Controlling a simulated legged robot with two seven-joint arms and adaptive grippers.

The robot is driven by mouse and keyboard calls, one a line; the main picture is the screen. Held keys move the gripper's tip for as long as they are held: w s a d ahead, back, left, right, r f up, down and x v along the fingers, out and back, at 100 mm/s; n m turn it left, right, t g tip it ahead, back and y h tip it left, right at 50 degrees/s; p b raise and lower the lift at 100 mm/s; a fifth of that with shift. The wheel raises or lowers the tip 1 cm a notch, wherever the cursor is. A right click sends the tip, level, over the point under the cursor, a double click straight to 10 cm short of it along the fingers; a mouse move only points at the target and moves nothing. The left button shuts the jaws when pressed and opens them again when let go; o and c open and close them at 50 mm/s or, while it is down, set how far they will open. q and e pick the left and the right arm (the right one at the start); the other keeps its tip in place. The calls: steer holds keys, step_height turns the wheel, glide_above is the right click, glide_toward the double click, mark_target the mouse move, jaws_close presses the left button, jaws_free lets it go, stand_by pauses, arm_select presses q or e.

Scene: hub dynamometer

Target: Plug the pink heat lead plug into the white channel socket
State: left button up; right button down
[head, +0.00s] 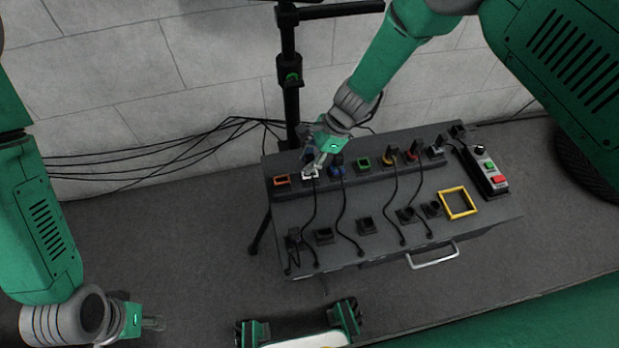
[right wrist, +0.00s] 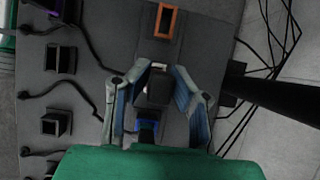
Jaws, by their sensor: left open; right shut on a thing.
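The white channel socket (head: 310,175) is in the back row of the grey panel, between the orange and blue sockets. My right gripper (head: 318,162) is right over it and partly hides it. In the right wrist view my right gripper (right wrist: 159,78) is shut on a dark grey plug-like block (right wrist: 158,90), between the orange and blue sockets. No pink shows on it, and I cannot tell how deep it sits in the white socket. A black lead (head: 316,210) runs from there to the panel's front. My left gripper (head: 152,323) is open and empty, low at the left, off the panel.
The orange socket (head: 281,181) is empty. The blue socket (head: 337,171) is close beside my right gripper. Other leads cross the panel (head: 345,205) to several black holders. A yellow frame (head: 457,203) and a button box (head: 484,170) are at the right. A black post (head: 290,90) stands behind.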

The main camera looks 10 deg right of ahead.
steer(key=shift+f+b, duration=0.7)
steer(key=shift+f, duration=0.35)
steer(key=c, duration=1.3)
jaws_free()
steer(key=shift+c, duration=0.2)
steer(key=shift+r, duration=0.15)
steer(key=v, duration=1.1)
steer(key=shift+d+r, duration=0.25)
steer(key=shift+r, duration=0.05)
